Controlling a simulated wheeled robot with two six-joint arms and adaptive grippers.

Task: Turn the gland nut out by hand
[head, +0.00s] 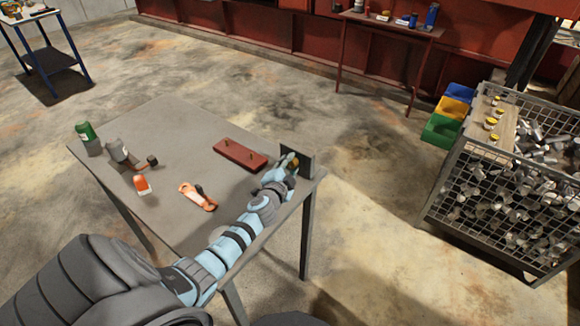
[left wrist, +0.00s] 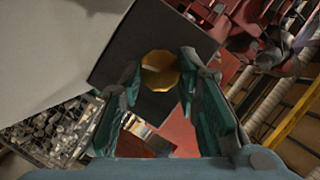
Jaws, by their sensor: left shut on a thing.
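The gland nut (left wrist: 160,72) is a faceted brass-coloured nut on a dark upright plate (left wrist: 112,58). In the head view this plate (head: 305,162) stands at the right corner of the grey table (head: 180,130), and only a bit of the nut (head: 295,161) shows. My left gripper (head: 289,166) reaches in along the table's right side. In the left wrist view the fingers of my left gripper (left wrist: 159,66) lie on both sides of the nut, shut on it. My right gripper is in neither view.
A red block with pegs (head: 240,154), an orange-handled tool (head: 198,196), an orange-and-white item (head: 141,184), a grey tool (head: 120,152) and a green-topped can (head: 87,136) sit on the table. A wire crate of metal parts (head: 500,205) stands right, apart from the table.

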